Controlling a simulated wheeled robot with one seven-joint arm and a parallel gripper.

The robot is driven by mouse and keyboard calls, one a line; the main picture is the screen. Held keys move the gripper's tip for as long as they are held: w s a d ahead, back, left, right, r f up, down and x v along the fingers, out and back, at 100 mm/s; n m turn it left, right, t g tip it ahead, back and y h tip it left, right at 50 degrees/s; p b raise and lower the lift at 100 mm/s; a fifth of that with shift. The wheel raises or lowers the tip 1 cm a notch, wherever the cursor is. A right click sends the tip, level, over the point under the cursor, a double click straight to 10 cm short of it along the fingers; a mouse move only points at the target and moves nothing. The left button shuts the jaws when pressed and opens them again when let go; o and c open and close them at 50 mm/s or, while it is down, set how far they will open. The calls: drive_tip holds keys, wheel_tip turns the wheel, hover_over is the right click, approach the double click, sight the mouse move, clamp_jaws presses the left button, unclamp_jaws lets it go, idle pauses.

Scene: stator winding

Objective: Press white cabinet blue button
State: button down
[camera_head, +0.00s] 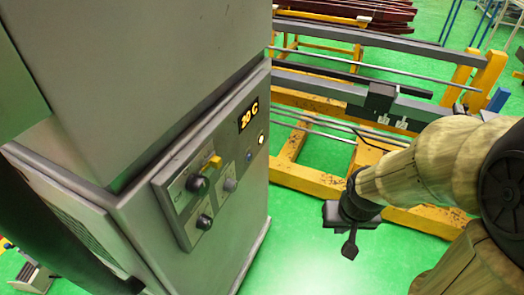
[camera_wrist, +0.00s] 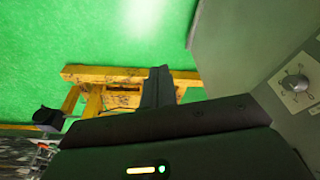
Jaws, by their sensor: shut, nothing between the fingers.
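The pale grey-white cabinet (camera_head: 235,225) stands left of centre in the head view. Its front panel has an orange "20 C" display (camera_head: 248,117) and a small blue button (camera_head: 249,155) below it. My gripper (camera_head: 350,246) is shut and empty, to the right of the panel and clearly apart from it. In the wrist view, the cabinet (camera_wrist: 235,45) is at the right with one knob (camera_wrist: 295,83) visible. The blue button is outside that view. The dark gripper body fills the bottom of the wrist view.
Other controls sit near the button: a white light (camera_head: 261,138), a grey knob (camera_head: 230,185), black knobs (camera_head: 204,222) and a yellow handle (camera_head: 212,162). A yellow frame (camera_head: 300,180) with metal rails stands behind my arm. Green floor (camera_head: 310,240) is clear between cabinet and gripper.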

drive_tip(key=shift+w, duration=0.15)
drive_tip(key=w+a+f+n+t+y+b, duration=0.1)
drive_tip(key=w+a+f+n+t+b, duration=0.2)
drive_tip(key=w, duration=0.4)
drive_tip(key=w+a+f+n+t+b, duration=0.1)
drive_tip(key=w+f+n+t+b, duration=0.25)
drive_tip(key=w+f, duration=0.2)
drive_tip(key=w+a+n+t+y+b, duration=0.6)
drive_tip(key=w+a+n+t+b, duration=0.2)
drive_tip(key=w, duration=0.3)
drive_tip(key=shift+a+r+y+b, duration=0.25)
drive_tip(key=shift+y+b, duration=0.05)
drive_tip(key=shift+b, duration=0.35)
